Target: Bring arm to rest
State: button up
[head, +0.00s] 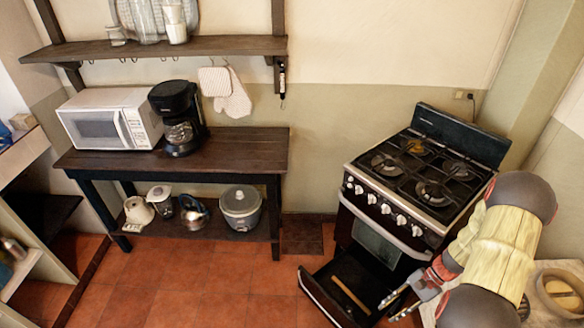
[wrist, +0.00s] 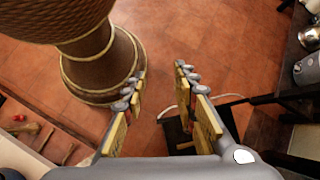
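My arm reaches in from the right side of the head view, with its pale yellow sleeve and grey joints in front of the stove's right side. My gripper (head: 389,311) hangs near the right end of the stove's open bottom drawer (head: 318,298). In the wrist view my gripper (wrist: 160,72) shows two yellow-padded fingers standing apart with only red floor between their tips. It is open and holds nothing.
The black stove (head: 425,180) stands close to my arm. A round pale item (head: 562,288) lies on a surface at right. A dark table (head: 230,146) carries a microwave (head: 110,118) and coffee maker (head: 178,115). Tiled floor (head: 210,290) is clear at centre.

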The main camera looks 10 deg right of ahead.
jog(key=a+r+n+h+b, duration=0.2)
jog(key=a+r+n+h, duration=0.15)
jog(key=r, duration=0.55)
jog(key=a+r+n+h+b, duration=0.2)
jog(key=a+r+n+b, duration=0.15)
jog(key=r, duration=0.55)
jog(key=s+a+r+n+t+h+b, duration=0.1)
jog(key=s+a+r+n+t+b, duration=0.1)
jog(key=a+r, duration=0.4)
jog(key=s+a+r+n+t+h+b, duration=0.1)
jog(key=s+a+r+n+t+b, duration=0.2)
jog(key=a+r, duration=0.4)
jog(key=a+n+t+b, duration=0.1)
jog(key=a+n+b, duration=0.1)
jog(key=shift+s+a+t+h, duration=0.3)
jog(key=shift+s+a+h, duration=0.05)
jog(key=shift+a, duration=0.05)
jog(key=shift+r, duration=0.1)
